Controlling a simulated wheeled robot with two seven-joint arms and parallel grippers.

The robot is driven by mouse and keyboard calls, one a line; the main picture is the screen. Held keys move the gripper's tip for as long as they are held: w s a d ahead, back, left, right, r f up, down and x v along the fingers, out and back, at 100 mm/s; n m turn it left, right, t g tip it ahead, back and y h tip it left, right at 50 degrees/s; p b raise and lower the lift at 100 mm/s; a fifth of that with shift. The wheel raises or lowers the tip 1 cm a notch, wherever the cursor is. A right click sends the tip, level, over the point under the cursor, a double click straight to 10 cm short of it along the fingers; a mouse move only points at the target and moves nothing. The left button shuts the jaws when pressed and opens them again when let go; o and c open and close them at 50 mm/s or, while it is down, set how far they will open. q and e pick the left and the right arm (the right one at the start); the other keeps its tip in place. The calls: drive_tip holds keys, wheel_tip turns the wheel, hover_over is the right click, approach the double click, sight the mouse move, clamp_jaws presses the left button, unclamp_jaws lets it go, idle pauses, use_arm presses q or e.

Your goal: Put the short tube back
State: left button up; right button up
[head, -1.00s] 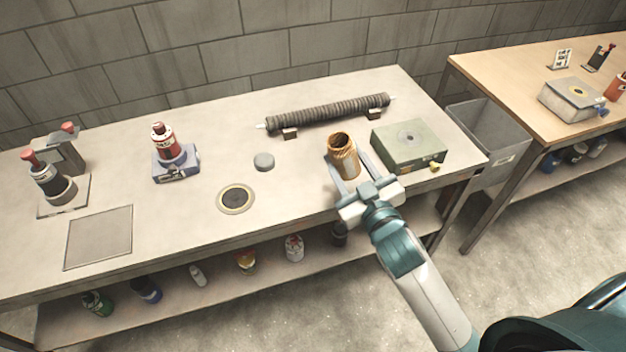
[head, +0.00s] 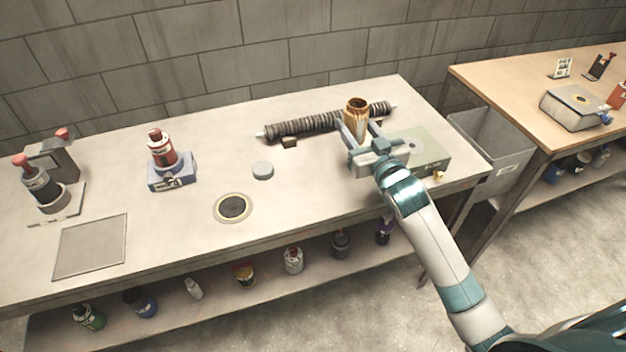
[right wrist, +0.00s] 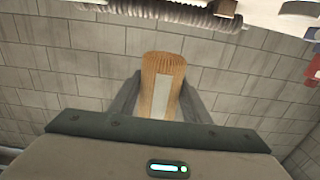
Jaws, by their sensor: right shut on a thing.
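The short tube (head: 356,106) is an open-topped, golden-brown ribbed cylinder with a pale label patch. It is upright, shut between the two fingers of my right gripper (head: 358,130), and appears raised above the bench. It also shows in the right wrist view (right wrist: 162,80), between the fingers with its label facing the camera. In the head view the tube overlaps the right part of the long dark ribbed tube (head: 303,126), which lies on small supports near the wall. My gripper partly covers the green-grey box (head: 432,150) with a round mark on top. My left gripper is not in view.
On the bench (head: 200,240) are a ringed dark disc (head: 233,207), a grey puck (head: 263,170), a red bottle on a blue-grey base (head: 163,150) and a square plate (head: 91,246). A grey bin (head: 500,150) stands between the bench and a wooden table (head: 490,80).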

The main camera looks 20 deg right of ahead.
drive_tip(key=a+f, duration=0.2)
drive_tip(key=a, duration=0.1)
drive_tip(key=s+a+f+p, duration=0.1)
drive_tip(key=a+f, duration=0.1)
drive_tip(key=a, duration=0.2)
drive_tip(key=a+f, duration=0.2)
drive_tip(key=a, duration=0.2)
drive_tip(key=shift+s+a+f+p, duration=0.15)
drive_tip(key=shift+s+f+p, duration=0.15)
drive_tip(key=shift+s+f, duration=0.1)
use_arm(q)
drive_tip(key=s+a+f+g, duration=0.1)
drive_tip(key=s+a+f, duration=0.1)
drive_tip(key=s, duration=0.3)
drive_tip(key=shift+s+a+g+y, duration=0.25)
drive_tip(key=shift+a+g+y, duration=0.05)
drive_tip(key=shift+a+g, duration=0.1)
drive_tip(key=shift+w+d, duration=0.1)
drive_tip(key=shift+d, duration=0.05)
use_arm(e)
drive_tip(key=shift+f, duration=0.35)
wheel_tip(320, 180, down, 3)
drive_tip(key=shift+r, duration=0.1)
drive_tip(key=shift+f, duration=0.25)
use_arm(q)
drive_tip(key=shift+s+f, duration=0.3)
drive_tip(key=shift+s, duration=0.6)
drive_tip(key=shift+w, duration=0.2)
use_arm(e)
drive_tip(key=shift+f, duration=0.1)
